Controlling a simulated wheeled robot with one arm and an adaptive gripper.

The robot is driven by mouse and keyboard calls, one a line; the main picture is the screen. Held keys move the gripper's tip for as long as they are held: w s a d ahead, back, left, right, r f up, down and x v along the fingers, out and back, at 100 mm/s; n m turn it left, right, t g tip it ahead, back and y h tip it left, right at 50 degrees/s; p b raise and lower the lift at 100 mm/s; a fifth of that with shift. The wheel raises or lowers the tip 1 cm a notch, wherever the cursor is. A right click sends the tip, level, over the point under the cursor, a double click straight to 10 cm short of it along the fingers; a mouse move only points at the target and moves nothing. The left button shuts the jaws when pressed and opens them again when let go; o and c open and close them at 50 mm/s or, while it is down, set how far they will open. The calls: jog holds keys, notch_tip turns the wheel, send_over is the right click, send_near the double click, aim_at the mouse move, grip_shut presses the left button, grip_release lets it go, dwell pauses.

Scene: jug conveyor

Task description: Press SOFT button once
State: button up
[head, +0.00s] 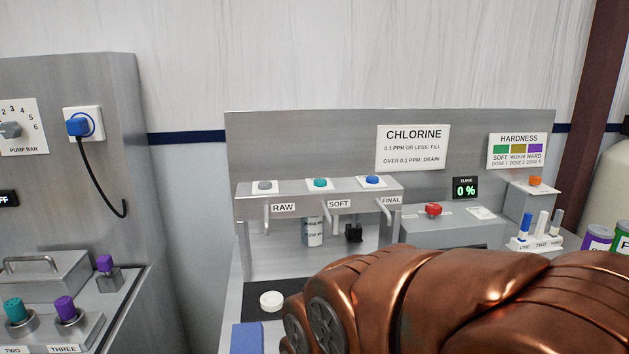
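The SOFT button is a teal button (320,183) on a white plate, on the sloped top of a grey dispenser panel. The SOFT label (339,204) sits just below it on the panel's front. A grey button (265,186) above the RAW label is to its left, and a blue button (372,180) above the FINAL label is to its right. My copper-coloured arm fills the lower right of the head view, in front of the bench. My gripper's fingers are not visible, so its opening is hidden.
Spouts hang under the panel, with a labelled bottle (313,232) behind them. A white cap (271,301) lies on the dark mat. A red knob (433,209) sits on a grey box to the right. A left cabinet holds a blue plug (78,127) and coloured knobs.

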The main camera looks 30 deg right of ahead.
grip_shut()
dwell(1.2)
